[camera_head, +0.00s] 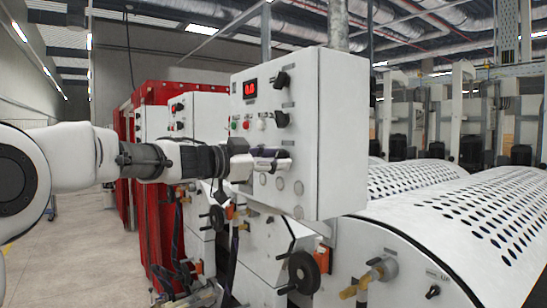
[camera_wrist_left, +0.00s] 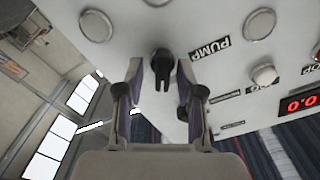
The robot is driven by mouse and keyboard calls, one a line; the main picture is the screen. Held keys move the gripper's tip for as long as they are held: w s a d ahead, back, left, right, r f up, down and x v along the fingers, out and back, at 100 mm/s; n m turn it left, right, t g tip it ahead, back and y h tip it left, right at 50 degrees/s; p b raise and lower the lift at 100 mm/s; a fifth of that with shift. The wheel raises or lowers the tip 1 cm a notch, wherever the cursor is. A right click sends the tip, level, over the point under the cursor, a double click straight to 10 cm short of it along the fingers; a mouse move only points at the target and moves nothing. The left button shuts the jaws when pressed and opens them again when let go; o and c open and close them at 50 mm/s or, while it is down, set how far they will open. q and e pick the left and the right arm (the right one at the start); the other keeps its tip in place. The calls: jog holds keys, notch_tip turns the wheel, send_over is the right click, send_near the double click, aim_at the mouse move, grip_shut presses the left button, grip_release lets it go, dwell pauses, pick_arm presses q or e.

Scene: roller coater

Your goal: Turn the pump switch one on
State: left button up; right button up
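The pump switch, a black rotary knob (camera_wrist_left: 162,67), sits on the white panel beside a label reading PUMP in the left wrist view. Its narrow grip points down in the picture, towards my gripper's palm. My left gripper (camera_wrist_left: 160,70) is open, with one finger on each side of the knob and a visible gap on both sides. In the head view my left gripper (camera_head: 272,157) is at the lower part of the control box (camera_head: 340,150) and hides this knob. My right gripper is in neither view.
Above my left gripper, the box carries a red display (camera_head: 250,88), two black knobs, one upper (camera_head: 282,80) and one lower (camera_head: 281,120), and small buttons. Below are round silver caps (camera_head: 280,184) and a black handwheel (camera_head: 303,272). Perforated white drums (camera_head: 480,215) stand at right.

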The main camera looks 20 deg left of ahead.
pick_arm(q)
jog(key=shift+w, duration=0.1)
jog(key=shift+r, duration=0.1)
jog(key=shift+s+a, duration=0.2)
jog(key=shift+s, duration=0.05)
jog(key=v, duration=0.6)
jog(key=shift+s, duration=0.2)
